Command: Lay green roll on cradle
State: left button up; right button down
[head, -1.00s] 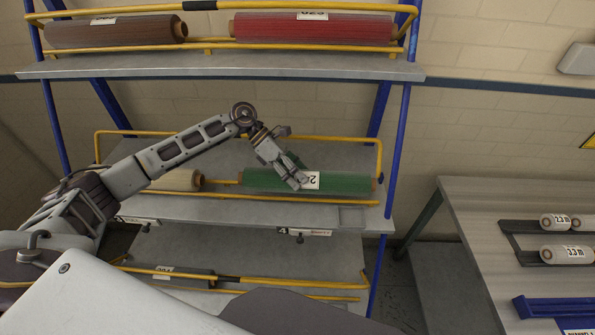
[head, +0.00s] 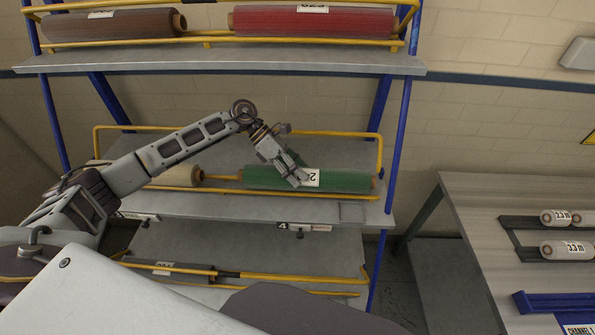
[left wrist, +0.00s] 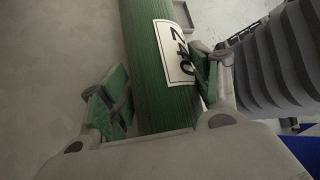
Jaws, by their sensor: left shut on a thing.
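The green roll (head: 345,181) lies lengthwise on the middle shelf, behind a low yellow rail. My left gripper (head: 299,179) is shut on it near its middle, beside a white label. In the left wrist view the green roll (left wrist: 143,60) runs between the two fingers (left wrist: 160,90), and the label numbers are partly covered by the right finger. I cannot tell whether the roll still touches the shelf. A blue holder (head: 540,304) on the table at the right may be the cradle; it is cut off by the frame edge. My right gripper is not in view.
A cream roll (head: 178,176) lies left on the same shelf (head: 240,208). Brown (head: 110,24) and red (head: 312,22) rolls lie on the upper shelf. White rolls (head: 566,249) sit in dark holders on the grey table (head: 462,200). Blue posts (head: 394,150) flank the shelves.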

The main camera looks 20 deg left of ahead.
pick_arm(q)
jog(key=shift+f, duration=0.25)
jog(key=o, duration=1.6)
jog(key=shift+f, duration=0.1)
jog(key=shift+a, duration=0.1)
jog(key=v, duration=1.2)
jog(key=shift+s, duration=0.1)
